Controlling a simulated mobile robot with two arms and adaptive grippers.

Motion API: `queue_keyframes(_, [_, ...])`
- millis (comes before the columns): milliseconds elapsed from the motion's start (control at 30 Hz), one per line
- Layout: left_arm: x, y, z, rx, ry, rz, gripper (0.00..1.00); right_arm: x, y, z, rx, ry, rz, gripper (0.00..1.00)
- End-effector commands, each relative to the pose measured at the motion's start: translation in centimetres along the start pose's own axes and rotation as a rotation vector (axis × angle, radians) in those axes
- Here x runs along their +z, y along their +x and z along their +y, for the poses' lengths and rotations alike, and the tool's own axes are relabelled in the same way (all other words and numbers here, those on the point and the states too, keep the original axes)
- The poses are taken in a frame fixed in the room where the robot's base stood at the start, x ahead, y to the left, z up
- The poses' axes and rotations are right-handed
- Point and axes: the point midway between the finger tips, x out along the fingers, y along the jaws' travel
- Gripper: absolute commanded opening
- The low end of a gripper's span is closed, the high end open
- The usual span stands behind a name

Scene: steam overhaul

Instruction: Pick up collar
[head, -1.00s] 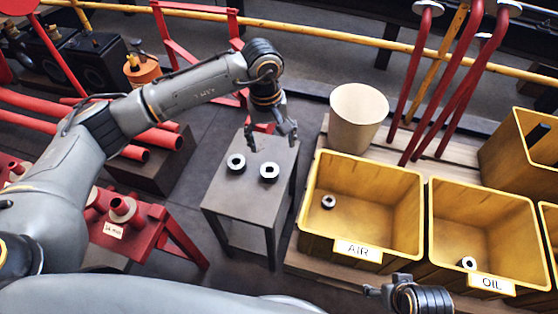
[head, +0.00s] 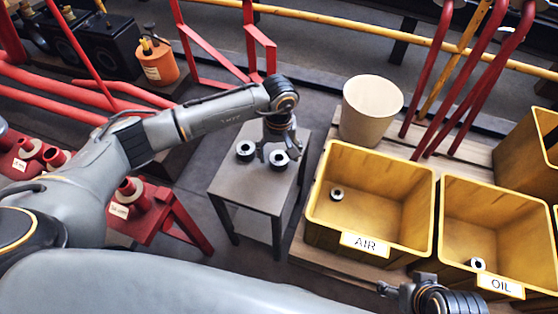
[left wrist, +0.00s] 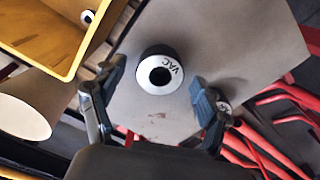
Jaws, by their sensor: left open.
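My left gripper (head: 280,153) is open, pointing down over this collar.
The grey table (head: 235,185) has bare room at its front. Right of it are the AIR bin (head: 365,160) and the OIL bin (head: 490,195), each with a collar inside. A cream bucket (head: 370,112) stands behind. A red stand (head: 180,215) is at left.

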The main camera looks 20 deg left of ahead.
Motion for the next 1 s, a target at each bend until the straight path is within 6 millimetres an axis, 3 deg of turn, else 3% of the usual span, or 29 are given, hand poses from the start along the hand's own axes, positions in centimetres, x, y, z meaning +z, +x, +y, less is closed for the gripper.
queue_keyframes(100, [-0.06,1.16,-0.06,-0.001,-0.003,0.0,0.75,0.08,-0.22,0.03,0.001,0.0,0.001,0.71])
queue_keyframes(367, [-0.09,1.28,-0.04,0.0,-0.002,0.001,0.75,0.08,-0.33,0.03,0.001,0.0,0.001,0.71])
queue_keyframes(733, [-0.07,1.28,-0.04,0.0,-0.002,0.001,0.0,0.09,-0.31,0.02,0.001,0.0,0.001,0.71])
queue_keyframes(1000, [-0.13,1.09,0.0,0.002,-0.002,0.002,0.0,0.07,-0.33,0.02,0.001,0.0,0.001,0.71])
